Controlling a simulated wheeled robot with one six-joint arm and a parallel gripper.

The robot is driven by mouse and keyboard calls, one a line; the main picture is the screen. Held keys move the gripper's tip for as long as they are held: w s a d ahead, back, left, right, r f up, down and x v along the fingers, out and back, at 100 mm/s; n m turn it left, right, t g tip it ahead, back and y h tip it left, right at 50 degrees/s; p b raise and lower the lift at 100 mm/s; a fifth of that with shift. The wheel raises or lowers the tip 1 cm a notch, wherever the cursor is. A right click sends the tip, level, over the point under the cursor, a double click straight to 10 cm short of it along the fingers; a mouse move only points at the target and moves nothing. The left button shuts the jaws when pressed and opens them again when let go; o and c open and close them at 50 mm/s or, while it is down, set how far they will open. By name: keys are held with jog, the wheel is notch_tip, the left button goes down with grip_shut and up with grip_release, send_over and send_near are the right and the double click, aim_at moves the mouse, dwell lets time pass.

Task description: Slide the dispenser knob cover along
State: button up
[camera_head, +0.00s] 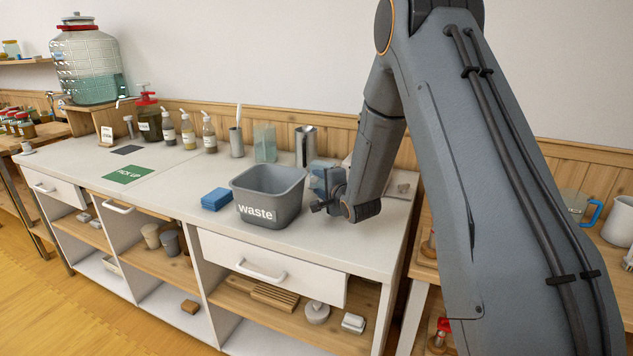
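A large glass dispenser (90,70) with a metal tap (57,98) stands on a wooden stand at the far left of the counter. A smaller dark jar (150,125) with a red knob-like top (146,97) stands to its right. I cannot tell which part is the knob cover. My gripper (322,206) is low over the counter, just right of the grey waste bin and far from both dispensers. It is small and dark, and its fingers cannot be told apart. Nothing clear shows in it.
The grey waste bin (268,202) stands next to a blue sponge (216,199). Pump bottles (188,132), a cup with a stick (236,143) and a metal pitcher (306,147) line the back. A green pick-up mat (130,175) lies left; the counter's front left is clear.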

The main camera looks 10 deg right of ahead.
jog(key=shift+x, duration=1.4)
